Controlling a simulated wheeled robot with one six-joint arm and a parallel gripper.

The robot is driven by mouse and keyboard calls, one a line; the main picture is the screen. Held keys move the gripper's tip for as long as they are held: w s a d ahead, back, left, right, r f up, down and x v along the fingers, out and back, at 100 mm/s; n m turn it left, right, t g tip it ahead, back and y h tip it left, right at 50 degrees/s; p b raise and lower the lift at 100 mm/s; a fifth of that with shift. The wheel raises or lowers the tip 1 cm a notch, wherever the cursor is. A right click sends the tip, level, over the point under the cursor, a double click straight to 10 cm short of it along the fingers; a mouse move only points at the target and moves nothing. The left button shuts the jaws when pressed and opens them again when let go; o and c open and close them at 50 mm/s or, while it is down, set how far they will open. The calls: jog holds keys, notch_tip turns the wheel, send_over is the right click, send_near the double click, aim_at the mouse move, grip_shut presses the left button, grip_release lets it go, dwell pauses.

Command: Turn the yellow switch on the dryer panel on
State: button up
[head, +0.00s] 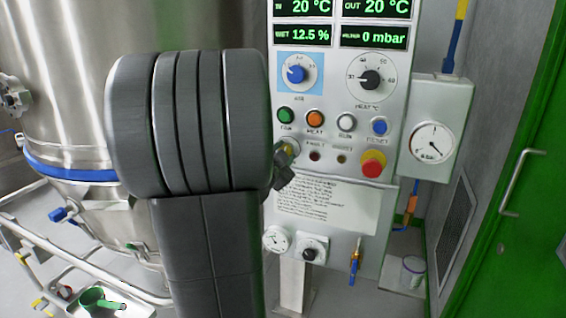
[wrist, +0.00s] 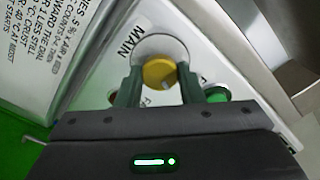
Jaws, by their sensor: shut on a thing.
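The yellow switch (wrist: 157,72) is a round knob with a small pale mark near its lower edge, on a white disc under the word MAIN. My gripper (wrist: 160,84) is shut on it, one finger at each side in the wrist view. In the head view my gripper (head: 284,162) reaches the left edge of the dryer panel (head: 328,119), below the green button. Only a bit of the yellow switch (head: 291,148) shows there; my arm and fingers hide the rest. I cannot tell which way the switch is set.
A green button (wrist: 215,94) sits beside my right finger. On the panel are orange, white and blue buttons, a red emergency stop (head: 372,164), a blue dial (head: 296,74) and a black dial (head: 370,79). A steel vessel (head: 60,80) stands left; a green door (head: 520,200) is right.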

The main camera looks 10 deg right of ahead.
jog(key=shift+m+b, duration=0.7)
jog(key=shift+m, duration=0.4)
jog(key=o, duration=1)
jog(key=shift+s, duration=0.1)
jog(key=v, duration=1.3)
jog(key=shift+s+a+p, duration=0.25)
jog(key=shift+p, duration=0.1)
jog(key=shift+w, duration=0.1)
